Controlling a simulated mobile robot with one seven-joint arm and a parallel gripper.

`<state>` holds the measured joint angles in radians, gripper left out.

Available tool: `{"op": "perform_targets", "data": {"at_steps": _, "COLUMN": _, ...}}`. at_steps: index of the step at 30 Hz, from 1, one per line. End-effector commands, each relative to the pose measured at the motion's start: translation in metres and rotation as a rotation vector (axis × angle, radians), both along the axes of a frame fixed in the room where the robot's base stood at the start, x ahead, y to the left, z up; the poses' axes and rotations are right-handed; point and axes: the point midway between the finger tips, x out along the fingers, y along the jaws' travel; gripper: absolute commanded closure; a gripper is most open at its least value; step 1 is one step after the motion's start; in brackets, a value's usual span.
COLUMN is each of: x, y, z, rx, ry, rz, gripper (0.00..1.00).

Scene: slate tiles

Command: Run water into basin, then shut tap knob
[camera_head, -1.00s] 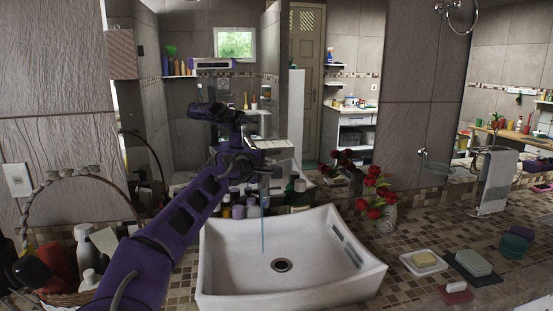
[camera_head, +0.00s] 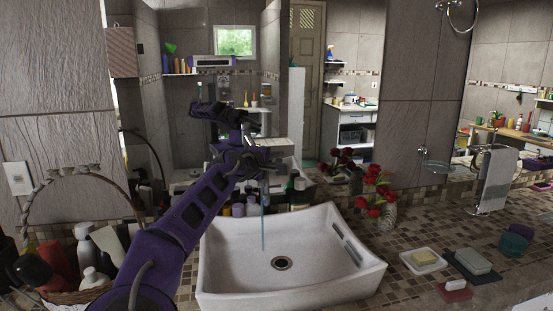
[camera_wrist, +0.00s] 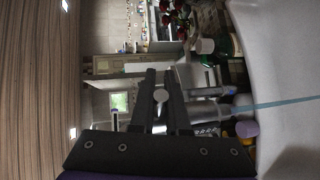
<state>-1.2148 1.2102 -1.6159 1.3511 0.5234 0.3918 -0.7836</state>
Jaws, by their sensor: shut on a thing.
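The white basin (camera_head: 212,262) stands on the mosaic counter with a dark drain in its bottom. A thin bluish stream of water (camera_head: 263,225) falls into it from behind my arm. The stream also crosses the right of the wrist view (camera_wrist: 285,102), beside the basin's white wall (camera_wrist: 290,35). My gripper (camera_wrist: 161,88) reaches over the basin's back edge. Its dark fingers close around a small round pale tap knob (camera_wrist: 161,96). In the head view my arm hides most of the tap and the knob.
A basket (camera_head: 75,294) of bottles is at the left. Several bottles (camera_head: 238,209) stand behind the basin. A vase of red flowers (camera_head: 378,200) stands behind its right corner. A soap dish (camera_head: 423,262) and soaps lie on the right. A large mirror fills the back.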

Motion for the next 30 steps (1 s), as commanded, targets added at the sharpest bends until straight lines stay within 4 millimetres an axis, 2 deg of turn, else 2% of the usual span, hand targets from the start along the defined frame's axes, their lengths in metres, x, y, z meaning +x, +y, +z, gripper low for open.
{"op": "perform_targets", "data": {"at_steps": 11, "x": 0.002, "y": -0.001, "z": -0.001, "rx": 0.005, "ry": 0.0, "rz": 0.042, "gripper": 1.0}}
{"op": "perform_targets", "data": {"at_steps": 30, "x": 0.017, "y": -0.002, "z": 0.002, "rx": 0.008, "ry": -0.003, "rz": 0.384, "gripper": 1.0}}
